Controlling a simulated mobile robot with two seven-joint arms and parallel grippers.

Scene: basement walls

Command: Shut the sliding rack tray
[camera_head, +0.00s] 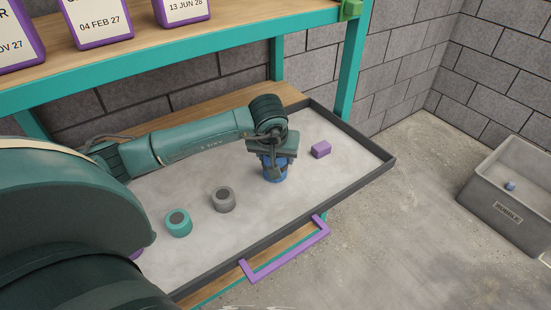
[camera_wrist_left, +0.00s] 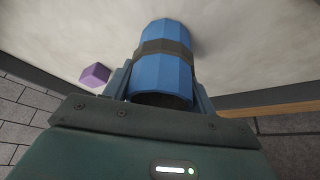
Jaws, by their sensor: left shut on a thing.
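The sliding rack tray (camera_head: 365,155) is a grey-floored tray with a dark rim, pulled out from the teal rack. Its purple handle (camera_head: 290,260) is on the front edge. My left gripper (camera_head: 274,172) is over the tray floor, pointing down. It is shut on a blue cylinder with a dark band (camera_wrist_left: 165,65), which also shows in the head view (camera_head: 274,176). I cannot tell whether the cylinder touches the floor. My right gripper is not in view.
On the tray are a purple block (camera_head: 320,149), a grey round piece (camera_head: 223,200) and a teal round piece (camera_head: 178,223). Dated purple-edged boxes (camera_head: 100,20) sit on the upper shelf.

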